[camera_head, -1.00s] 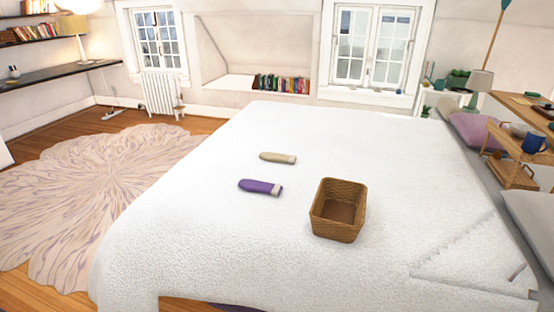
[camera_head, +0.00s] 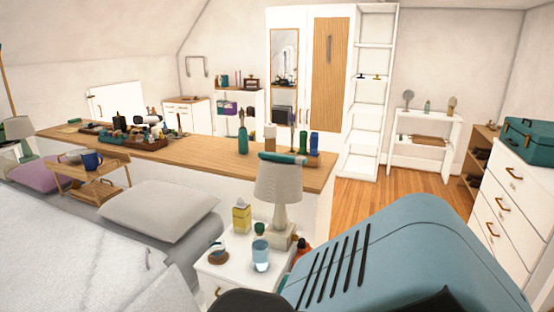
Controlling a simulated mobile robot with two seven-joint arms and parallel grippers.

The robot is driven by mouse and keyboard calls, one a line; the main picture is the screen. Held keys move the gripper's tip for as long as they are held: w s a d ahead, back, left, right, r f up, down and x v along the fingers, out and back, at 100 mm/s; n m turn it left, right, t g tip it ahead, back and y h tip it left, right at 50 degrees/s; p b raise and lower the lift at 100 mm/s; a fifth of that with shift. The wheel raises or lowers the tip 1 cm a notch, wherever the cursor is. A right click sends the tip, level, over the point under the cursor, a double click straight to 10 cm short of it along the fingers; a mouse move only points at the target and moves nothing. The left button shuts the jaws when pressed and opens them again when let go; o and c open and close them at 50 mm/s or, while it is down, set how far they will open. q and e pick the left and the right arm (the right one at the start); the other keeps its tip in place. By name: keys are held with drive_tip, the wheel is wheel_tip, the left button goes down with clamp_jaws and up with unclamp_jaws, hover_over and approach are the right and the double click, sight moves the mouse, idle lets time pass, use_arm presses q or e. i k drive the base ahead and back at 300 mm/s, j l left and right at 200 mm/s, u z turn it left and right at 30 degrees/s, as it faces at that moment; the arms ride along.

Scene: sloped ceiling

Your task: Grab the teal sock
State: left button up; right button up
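An elongated teal thing (camera_head: 280,157), which looks like the teal sock, lies on the near right edge of the long wooden-topped shelf (camera_head: 215,158) behind the bed. It is just above and behind the lampshade, and its end toward the right is paler. Neither of my grippers can be made out in this view, and nothing is seen touching the sock.
A white nightstand (camera_head: 232,283) carries a lamp (camera_head: 279,196), a yellow tissue box (camera_head: 241,217) and a glass (camera_head: 260,254). A large blue slitted shape (camera_head: 400,250) fills the lower right; I cannot tell what it is. Wooden floor (camera_head: 372,206) shows beyond.

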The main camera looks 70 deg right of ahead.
sight(272, 156)
drive_tip(key=z, duration=2.25)
drive_tip(key=i+j, duration=0.15)
drive_tip(key=i, duration=0.35)
drive_tip(key=i+j, duration=0.2)
drive_tip(key=i, duration=0.25)
drive_tip(key=i+j, duration=0.15)
drive_tip(key=i, duration=0.35)
drive_tip(key=z, duration=1.35)
